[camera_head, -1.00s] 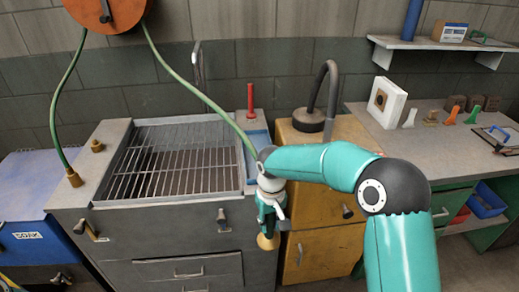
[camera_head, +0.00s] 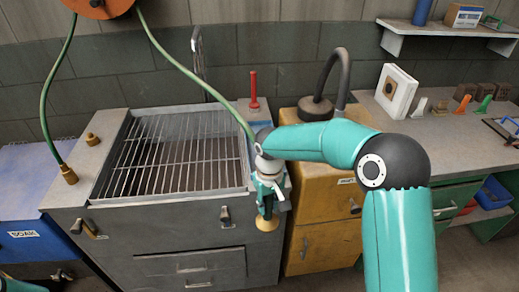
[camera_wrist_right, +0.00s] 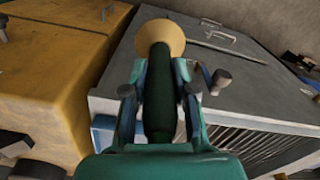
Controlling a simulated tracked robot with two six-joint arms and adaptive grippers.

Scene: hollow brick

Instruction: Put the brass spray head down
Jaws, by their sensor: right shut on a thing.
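The brass spray head (camera_head: 267,224) hangs nose-down below my right gripper (camera_head: 268,203), in front of the grey sink unit near its right edge. In the right wrist view the spray head's round brass end (camera_wrist_right: 162,37) and its dark green handle (camera_wrist_right: 160,95) show. The fingers of my right gripper (camera_wrist_right: 158,90) are closed on both sides of the handle. The spray head is in the air, apart from any surface.
The grey sink (camera_head: 107,205) has a wire grate (camera_head: 170,150) and front knobs. A yellow cabinet (camera_head: 315,215) with a dark curved pipe stands to its right. A green hose (camera_head: 185,72) hangs from an orange reel (camera_head: 98,8). A workbench (camera_head: 450,140) holds small parts.

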